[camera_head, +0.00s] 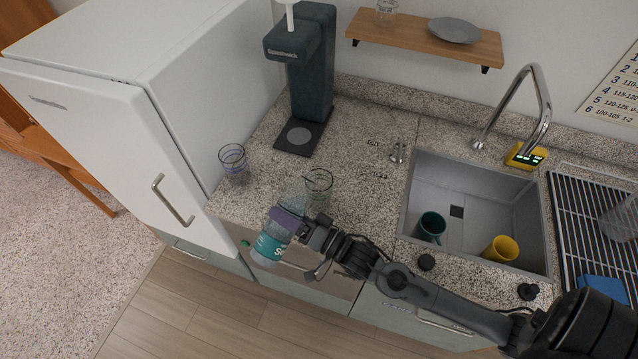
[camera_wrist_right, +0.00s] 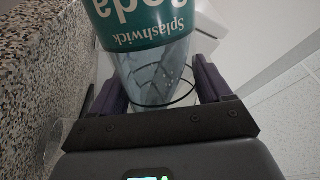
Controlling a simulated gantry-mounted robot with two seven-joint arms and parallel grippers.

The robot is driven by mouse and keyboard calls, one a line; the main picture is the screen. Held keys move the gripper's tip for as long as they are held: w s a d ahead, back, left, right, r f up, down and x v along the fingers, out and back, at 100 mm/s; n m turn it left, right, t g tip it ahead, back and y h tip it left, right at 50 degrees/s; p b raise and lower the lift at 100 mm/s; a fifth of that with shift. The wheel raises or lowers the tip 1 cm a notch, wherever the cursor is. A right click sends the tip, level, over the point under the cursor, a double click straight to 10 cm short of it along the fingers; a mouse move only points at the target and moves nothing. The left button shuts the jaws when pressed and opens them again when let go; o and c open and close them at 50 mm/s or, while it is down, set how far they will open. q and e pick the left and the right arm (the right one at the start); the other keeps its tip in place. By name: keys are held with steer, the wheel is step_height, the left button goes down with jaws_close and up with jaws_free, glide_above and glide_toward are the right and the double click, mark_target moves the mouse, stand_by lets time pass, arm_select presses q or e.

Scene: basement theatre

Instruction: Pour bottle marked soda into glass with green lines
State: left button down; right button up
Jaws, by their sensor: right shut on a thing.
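The soda bottle (camera_head: 268,248) is clear with a teal label. My right gripper (camera_head: 290,221) is shut on it and holds it at the counter's front edge, its label end reaching down and left past that edge. In the right wrist view the label (camera_wrist_right: 155,25) reads "Splashwick" and "soda", upside down in the picture, with the bottle between the fingers (camera_wrist_right: 160,90). The glass with green lines (camera_head: 319,184) stands upright on the counter, just behind and right of the gripper. I cannot tell whether the bottle is capped. My left gripper is out of view.
A glass with blue-purple lines (camera_head: 233,160) stands left on the granite counter (camera_head: 365,140). A dark soda machine (camera_head: 312,65) stands behind. The sink (camera_head: 472,205) at right holds a teal mug (camera_head: 432,228) and a yellow mug (camera_head: 501,249). A white fridge (camera_head: 120,110) borders the left.

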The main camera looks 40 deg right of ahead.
mark_target(295, 215)
steer(key=shift+a+r+m+b, duration=0.2)
steer(key=shift+r+m+b, duration=0.1)
steer(key=shift+m, duration=0.4)
steer(key=shift+s+a+r+m+t+h, duration=0.1)
steer(key=shift+a+r+m+t+h, duration=0.15)
steer(key=shift+r+m, duration=0.55)
steer(key=shift+d+r+m+p, duration=0.2)
steer(key=shift+m+p, duration=0.2)
steer(key=shift+p, duration=0.15)
steer(key=shift+d+r+m+p, duration=0.2)
steer(key=shift+r+m+p, duration=0.05)
steer(key=shift+m+p, duration=0.35)
steer(key=shift+r, duration=0.15)
steer(key=shift+m+p, duration=0.4)
steer(key=shift+d+m+h, duration=0.1)
steer(key=shift+m+h, duration=0.2)
steer(key=shift+h, duration=0.05)
steer(key=shift+p, duration=0.3)
